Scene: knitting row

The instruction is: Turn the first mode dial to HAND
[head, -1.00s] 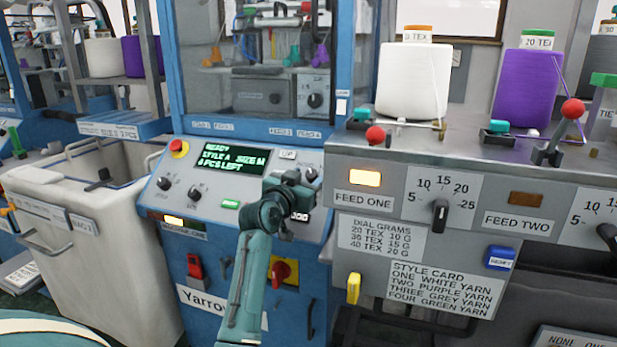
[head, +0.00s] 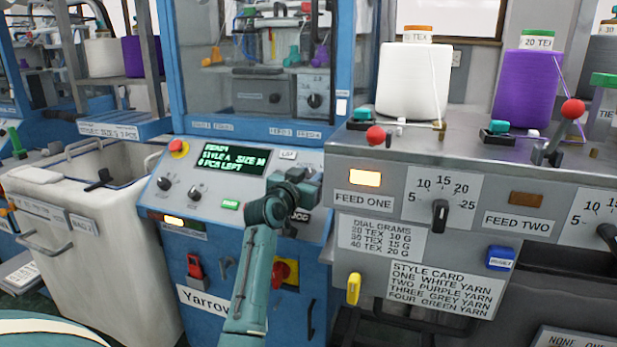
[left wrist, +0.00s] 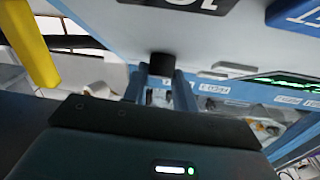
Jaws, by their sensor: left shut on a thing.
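The first machine's blue-framed control panel (head: 232,217) is in the middle of the head view. My left gripper (head: 308,181) is at the panel's right side, in front of a dial there, and hides it. In the left wrist view my left gripper (left wrist: 159,88) is shut on a black dial (left wrist: 160,65) that stands out from the pale panel. I take this as the mode dial; its pointer and the HAND marking cannot be read. My right gripper is not in view.
The panel also has two black knobs (head: 164,183), a green-lettered screen (head: 226,161) and a red button (head: 178,147). The grey yarn feed unit (head: 383,207) stands close on the right.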

